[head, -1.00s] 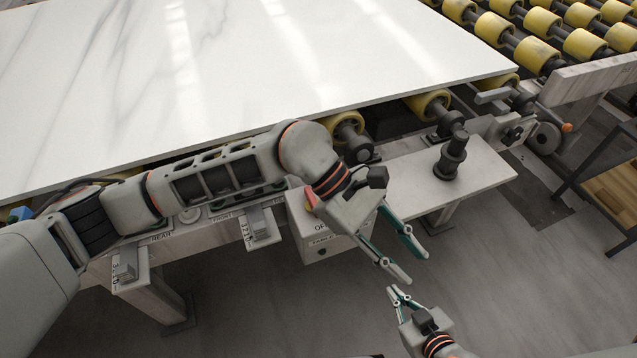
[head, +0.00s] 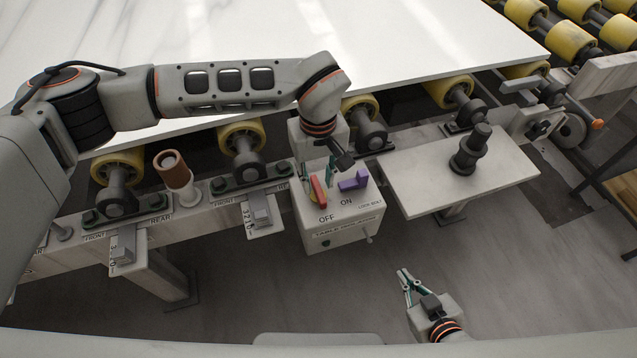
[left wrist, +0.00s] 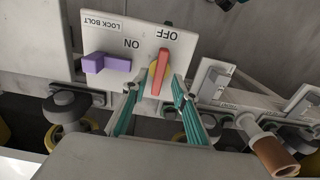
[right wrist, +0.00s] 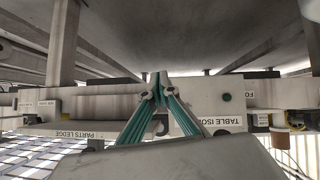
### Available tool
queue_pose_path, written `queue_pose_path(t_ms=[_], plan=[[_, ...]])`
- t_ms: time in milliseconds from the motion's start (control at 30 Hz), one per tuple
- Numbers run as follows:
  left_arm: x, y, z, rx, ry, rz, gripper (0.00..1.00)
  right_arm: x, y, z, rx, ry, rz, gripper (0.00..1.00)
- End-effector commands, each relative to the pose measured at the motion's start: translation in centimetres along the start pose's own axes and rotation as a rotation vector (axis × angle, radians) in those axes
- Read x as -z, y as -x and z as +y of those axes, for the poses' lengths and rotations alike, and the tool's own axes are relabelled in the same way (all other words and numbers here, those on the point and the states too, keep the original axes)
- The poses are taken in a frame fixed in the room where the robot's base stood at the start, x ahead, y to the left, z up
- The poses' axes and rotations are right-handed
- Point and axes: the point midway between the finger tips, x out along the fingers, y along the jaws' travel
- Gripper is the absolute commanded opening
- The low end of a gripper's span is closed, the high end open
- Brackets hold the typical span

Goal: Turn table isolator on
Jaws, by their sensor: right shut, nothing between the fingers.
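The table isolator (head: 338,236) is a pale box on the front of the slab table. Its top has a red handle (head: 318,192) on a yellow base, with OFF and ON labels. In the left wrist view the red handle (left wrist: 162,70) points towards OFF. A purple lock bolt (head: 354,181) sits beside it, near ON; it also shows in the left wrist view (left wrist: 106,64). My left gripper (head: 318,172) points down at the box, open, its fingers (left wrist: 156,88) apart on either side of the handle's base end. My right gripper (head: 404,282) is shut and empty, low in front of the table.
The white slab (head: 420,40) lies on yellow rollers behind the box. A parts ledge (head: 420,190) with a dark fitting (head: 471,150) is to the right. A brown-topped cylinder (head: 173,170) and small brackets (head: 262,215) stand to the left. Floor in front is clear.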

Motion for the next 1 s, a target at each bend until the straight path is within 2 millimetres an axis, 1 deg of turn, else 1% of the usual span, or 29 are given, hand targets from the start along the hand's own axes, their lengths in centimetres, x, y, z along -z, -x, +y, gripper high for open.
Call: queue_pose_path(t_ms=[33, 100, 200, 500, 533, 567, 600, 633, 1000], plan=[[-0.1, -0.8, 0.0, 0.000, 0.000, -0.003, 0.28, -0.1, 0.0, 0.0, 0.000, 0.000, 0.000, 0.00], [-0.1, -1.5, 0.0, -0.001, 0.000, -0.003, 0.28, 0.0, 0.0, 0.0, 0.000, 0.001, 0.002, 0.00], [0.0, -2.1, 0.1, -0.002, 0.000, -0.001, 0.28, 0.3, -0.1, 0.1, -0.002, 0.002, 0.006, 0.00], [0.0, -2.3, 0.1, -0.003, 0.000, 0.000, 0.28, 1.1, -0.6, 0.5, -0.008, 0.006, 0.022, 0.00], [0.0, -2.3, 0.1, -0.003, 0.000, 0.000, 0.25, 1.1, -0.6, 0.5, -0.008, 0.006, 0.022, 0.00], [0.0, -2.3, 0.1, -0.003, 0.000, 0.000, 0.17, 1.1, -0.6, 0.5, -0.008, 0.006, 0.021, 0.00], [0.0, -2.3, 0.1, -0.003, 0.000, 0.000, 0.07, 1.1, -0.6, 0.5, -0.008, 0.006, 0.020, 0.00], [0.0, -2.3, 0.1, -0.003, 0.000, 0.000, 0.00, 1.0, -0.6, 0.5, -0.008, 0.005, 0.020, 0.00], [0.0, -2.2, 0.1, -0.003, 0.020, 0.001, 0.00, 0.4, -0.3, 0.3, -0.005, 0.004, 0.008, 0.00]])
